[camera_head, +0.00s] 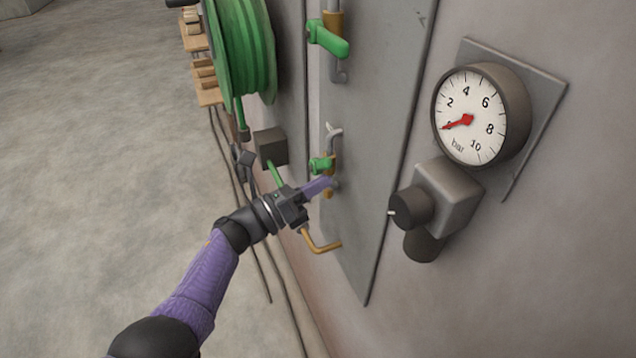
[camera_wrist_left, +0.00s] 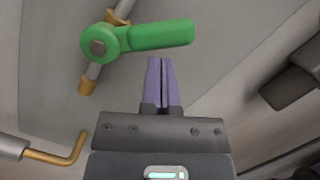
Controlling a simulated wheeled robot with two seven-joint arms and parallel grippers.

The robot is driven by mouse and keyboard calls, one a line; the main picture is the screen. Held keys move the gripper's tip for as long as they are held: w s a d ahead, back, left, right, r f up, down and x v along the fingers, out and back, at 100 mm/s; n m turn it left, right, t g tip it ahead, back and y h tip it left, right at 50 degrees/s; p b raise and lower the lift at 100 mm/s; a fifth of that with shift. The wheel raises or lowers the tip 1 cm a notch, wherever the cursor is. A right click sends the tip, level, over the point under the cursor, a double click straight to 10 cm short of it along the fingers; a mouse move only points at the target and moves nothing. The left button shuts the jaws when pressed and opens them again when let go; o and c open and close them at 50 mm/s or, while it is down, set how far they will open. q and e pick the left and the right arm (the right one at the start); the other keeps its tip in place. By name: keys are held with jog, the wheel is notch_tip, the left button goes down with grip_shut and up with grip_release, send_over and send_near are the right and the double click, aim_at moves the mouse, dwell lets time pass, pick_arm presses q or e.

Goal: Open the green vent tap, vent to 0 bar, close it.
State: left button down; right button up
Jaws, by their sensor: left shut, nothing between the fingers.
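The lower green tap (camera_head: 321,164), by my left gripper, sits on a thin brass and grey pipe on the grey panel; I take it as the vent tap. In the left wrist view its green lever (camera_wrist_left: 160,37) points right, crosswise to the pipe. My left gripper (camera_head: 328,182) is shut and empty, its purple fingers just below the lever. In the wrist view the fingertips (camera_wrist_left: 167,62) appear close to the lever; contact is unclear. The gauge (camera_head: 480,118) has its red needle at the low end, about 0 bar. My right gripper is out of view.
Another green tap (camera_head: 330,38) is higher on the panel. A black knob (camera_head: 410,209) on a grey block sits under the gauge. A bent brass pipe (camera_head: 320,245) sticks out below my gripper. A green hose reel (camera_head: 240,50) and dark cables are left; open floor lies beyond.

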aim_at(319, 160)
pick_arm(q)
jog(key=shift+w+r+n+t+p, duration=0.1)
jog(key=shift+r+n+t+p, duration=0.35)
jog(key=shift+n, duration=0.85)
jog(key=r+n+p, duration=0.1)
jog(key=n, duration=0.1)
jog(key=r+n+y+p, duration=0.1)
jog(key=n, duration=0.1)
jog(key=shift+w+a, duration=0.15)
jog(key=shift+w, duration=0.25)
jog(key=shift+w+r+n+y+p, duration=0.2)
jog(key=shift+n+y+p, duration=0.3)
jog(key=shift+n, duration=0.4)
jog(key=shift+w+a+r+n, duration=0.1)
jog(key=shift+w+a+n, duration=0.1)
jog(key=shift+n, duration=0.4)
jog(key=shift+w+r, duration=0.1)
jog(key=shift+w, duration=0.15)
jog(key=shift+r, duration=0.1)
